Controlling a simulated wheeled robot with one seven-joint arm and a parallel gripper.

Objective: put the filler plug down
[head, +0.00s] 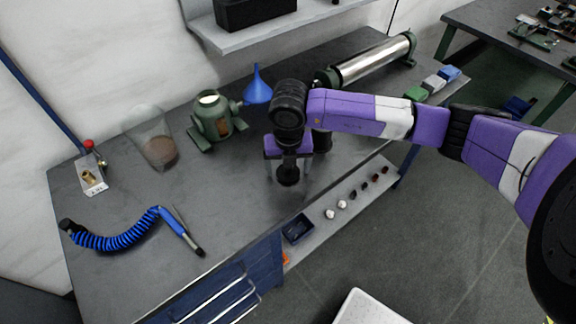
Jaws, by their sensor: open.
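I cannot pick out the filler plug for certain. My gripper (289,172) points down over the grey workbench (225,185), near its front edge, with its two fingers apart. A dark round shape shows between or in front of the fingers; I cannot tell whether it is part of my arm or a separate thing. The green vessel (215,122), with a pale round opening on top, stands on the bench to the left of my gripper. My wrist hides the bench behind it.
A blue funnel (257,88), a clear beaker with brown contents (159,150) and a steel roller (372,60) stand towards the back. A blue coiled hose (115,236) lies front left. A lower shelf (325,215) holds small parts. The bench's left middle is clear.

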